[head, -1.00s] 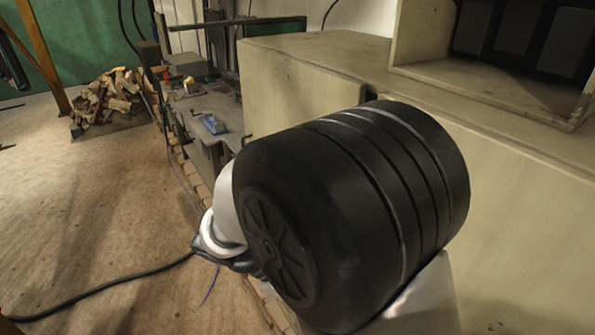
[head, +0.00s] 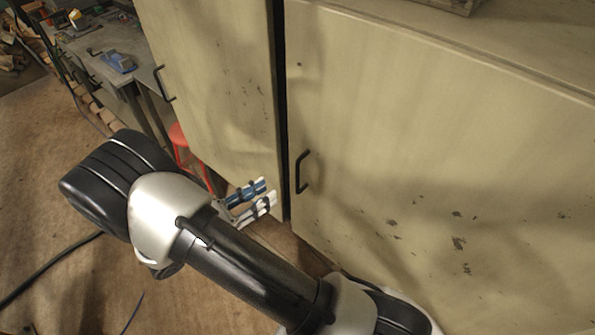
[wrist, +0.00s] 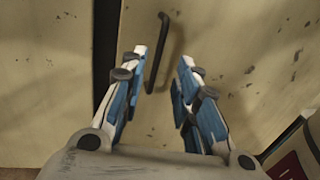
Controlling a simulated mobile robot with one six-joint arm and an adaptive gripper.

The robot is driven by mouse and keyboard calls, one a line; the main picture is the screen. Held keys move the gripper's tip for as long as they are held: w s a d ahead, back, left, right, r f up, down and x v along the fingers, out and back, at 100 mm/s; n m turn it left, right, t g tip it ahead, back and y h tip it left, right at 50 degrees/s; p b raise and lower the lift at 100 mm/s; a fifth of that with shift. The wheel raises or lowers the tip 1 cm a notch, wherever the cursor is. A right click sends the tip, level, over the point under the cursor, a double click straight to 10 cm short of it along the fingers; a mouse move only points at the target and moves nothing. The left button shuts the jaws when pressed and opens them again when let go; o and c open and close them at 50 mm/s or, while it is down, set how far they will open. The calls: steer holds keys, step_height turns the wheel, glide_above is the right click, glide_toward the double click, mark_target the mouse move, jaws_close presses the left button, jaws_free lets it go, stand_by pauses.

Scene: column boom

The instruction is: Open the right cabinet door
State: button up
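The right cabinet door (head: 400,150) is a large pale panel with dark scuffs, and it looks shut. Its black bar handle (head: 302,172) is upright near the door's left edge. My gripper (head: 268,191) is open and empty, left of the handle and slightly lower, apart from it in the head view. In the wrist view, the handle (wrist: 160,50) shows beyond and between the two spread fingers, nearer the left one. The right door also fills much of the wrist view (wrist: 235,40).
A left cabinet panel (head: 215,75) with its own black handle (head: 163,83) stands left of a dark vertical gap (head: 280,90). A red stool (head: 180,145) and a cluttered workbench (head: 100,40) are further left. A black cable (head: 50,270) lies on the open floor.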

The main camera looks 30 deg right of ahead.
steer(key=d, duration=0.3)
steer(key=w+d, duration=0.1)
steer(key=d, duration=0.7)
steer(key=shift+w+d+b, duration=0.2)
steer(key=shift+w+b, duration=0.1)
steer(key=shift+w, duration=0.05)
steer(key=shift+c, duration=0.3)
jaws_close()
